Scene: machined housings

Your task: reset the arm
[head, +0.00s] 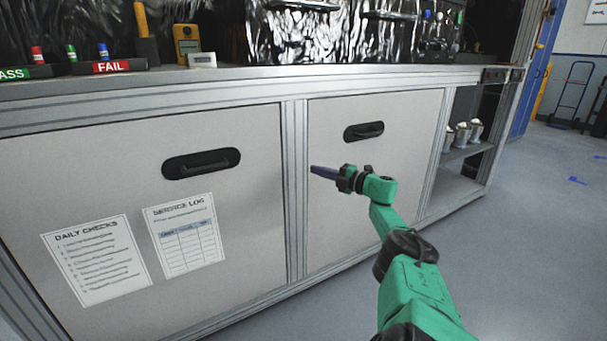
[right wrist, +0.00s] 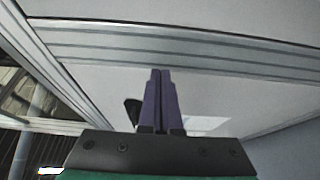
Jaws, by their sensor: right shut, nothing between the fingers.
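My right arm is green and reaches up from the bottom right of the head view. Its gripper (head: 322,172) has purple fingers and is in front of the white cabinet door on the right. In the right wrist view the two purple fingers (right wrist: 160,98) lie together, shut with nothing between them. My left gripper does not show in either view.
A workbench (head: 240,74) with a metal frame stands in front of me. Its left door (head: 100,190) and right door (head: 350,210) are closed. Cups (head: 462,134) stand on an open shelf. A FAIL sign (head: 110,67) is on top. The floor (head: 540,250) at right is mostly clear.

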